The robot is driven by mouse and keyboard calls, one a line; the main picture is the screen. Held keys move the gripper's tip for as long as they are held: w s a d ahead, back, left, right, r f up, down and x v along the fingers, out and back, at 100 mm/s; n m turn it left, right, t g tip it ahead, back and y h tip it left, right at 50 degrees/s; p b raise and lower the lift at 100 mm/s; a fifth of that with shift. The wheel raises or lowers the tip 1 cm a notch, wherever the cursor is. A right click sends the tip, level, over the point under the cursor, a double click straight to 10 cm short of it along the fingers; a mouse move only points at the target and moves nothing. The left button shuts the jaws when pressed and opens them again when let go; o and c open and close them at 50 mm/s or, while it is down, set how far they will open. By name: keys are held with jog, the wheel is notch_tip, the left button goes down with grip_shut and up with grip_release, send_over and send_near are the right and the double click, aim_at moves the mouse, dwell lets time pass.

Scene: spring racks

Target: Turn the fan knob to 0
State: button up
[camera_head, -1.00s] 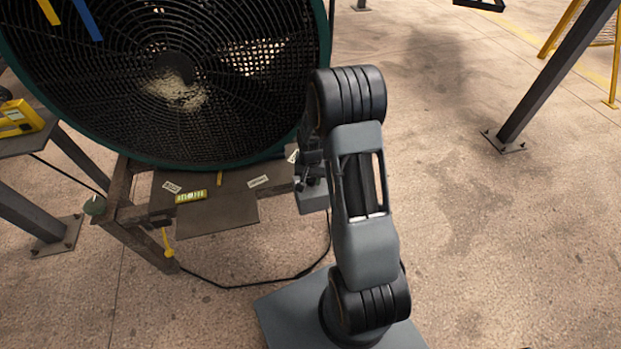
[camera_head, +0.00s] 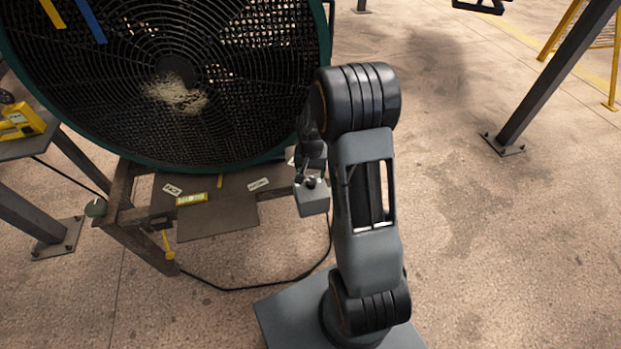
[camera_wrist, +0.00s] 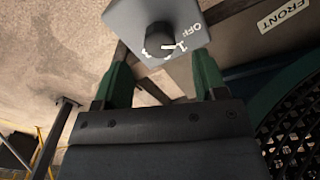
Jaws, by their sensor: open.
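The fan (camera_head: 290,80) is a large round fan with a dark mesh grille and a green rim, at the left of the head view. Its grey control box (camera_head: 313,203) shows just below my gripper (camera_head: 310,160). In the wrist view the box (camera_wrist: 118,18) carries a black round knob (camera_wrist: 160,38) with white marks, "OFF" at its right and a "1" below that. The knob's exact pointing is hard to tell. My gripper (camera_wrist: 162,70) is open, with green fingers apart on either side below the knob. The fingers appear clear of it.
A brown metal stand (camera_head: 125,195) holds the fan, with a labelled plate (camera_head: 225,222) under it. A black cable (camera_head: 245,288) runs over the floor. A yellow tool (camera_head: 22,122) lies on a table at left. Floor at right is open up to a dark post (camera_head: 555,75).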

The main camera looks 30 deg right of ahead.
aim_at(311, 181)
notch_tip(311, 181, up, 9)
jog(key=shift+p, duration=0.35)
jog(key=shift+f, duration=0.15)
dwell(0.3)
jog(key=s+a+r+n+t+p, duration=0.1)
jog(key=s+a+r+n+p, duration=0.2)
jog(key=s+r, duration=0.5)
jog(key=s+a+r+n+t+p, duration=0.2)
jog(key=s+a+r+p, duration=0.3)
jog(key=r, duration=0.6)
jog(key=s+a+n, duration=0.1)
jog(key=s+a, duration=0.1)
jog(key=s, duration=0.1)
jog(key=shift+r+n+t, duration=0.15)
jog(key=shift+n+t, duration=0.15)
jog(key=shift+n, duration=0.1)
jog(key=shift+s, duration=0.1)
